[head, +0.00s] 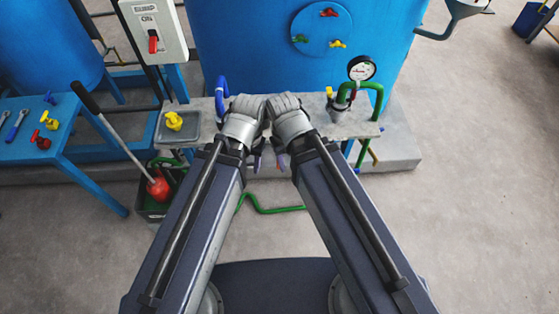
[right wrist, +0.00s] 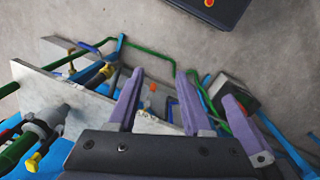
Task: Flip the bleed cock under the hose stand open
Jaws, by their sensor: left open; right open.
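My left gripper (head: 257,163) and my right gripper (head: 281,163) are close together at the front edge of the grey bench, their purple fingers mostly hidden by the wrists. In the right wrist view my right gripper (right wrist: 160,78) is open, with nothing visible between its fingers. A small yellow-handled valve (head: 372,156) shows below the bench's right end, right of both grippers and apart from them. A yellow-ended fitting (right wrist: 107,70) shows beside the slab in the right wrist view. I cannot tell for certain which part is the bleed cock or the hose stand.
A pressure gauge (head: 361,68) on a green pipe (head: 377,98) stands at the bench's right end. A tray with a yellow part (head: 174,121) lies left. A red-headed tool (head: 159,188) leans in a dark bin. A switch box (head: 154,32) is behind. Open floor lies right.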

